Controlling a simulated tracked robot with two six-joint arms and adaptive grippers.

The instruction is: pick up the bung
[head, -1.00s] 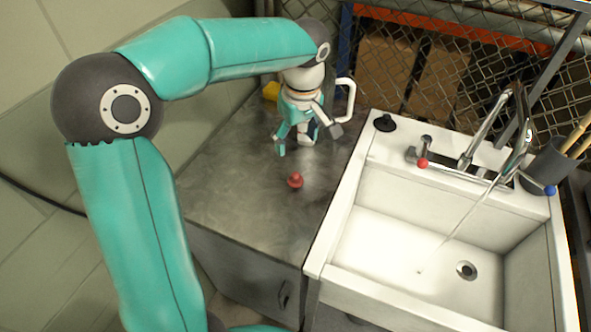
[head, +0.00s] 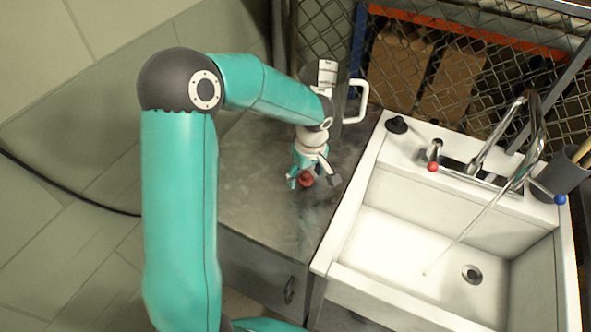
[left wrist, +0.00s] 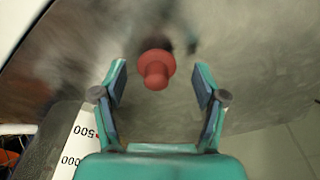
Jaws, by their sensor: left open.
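The red bung (head: 305,179) stands on the grey metal worktop (head: 262,215), left of the sink. My left gripper (head: 312,182) is open and low over the worktop, with its fingers close around the bung in the head view. In the left wrist view the bung (left wrist: 156,68) shows between the two open fingertips (left wrist: 161,78), slightly nearer the left finger. I cannot tell its exact height relative to the fingertips. Nothing is held. My right gripper is not in view.
A measuring jug (head: 328,72) with a white handle stands behind my left gripper. The white sink (head: 345,235) is to the right, with a running tap (head: 490,140), a black stopper-like item (head: 396,124) and a dark pot (head: 557,170). A mesh fence (head: 400,50) stands behind.

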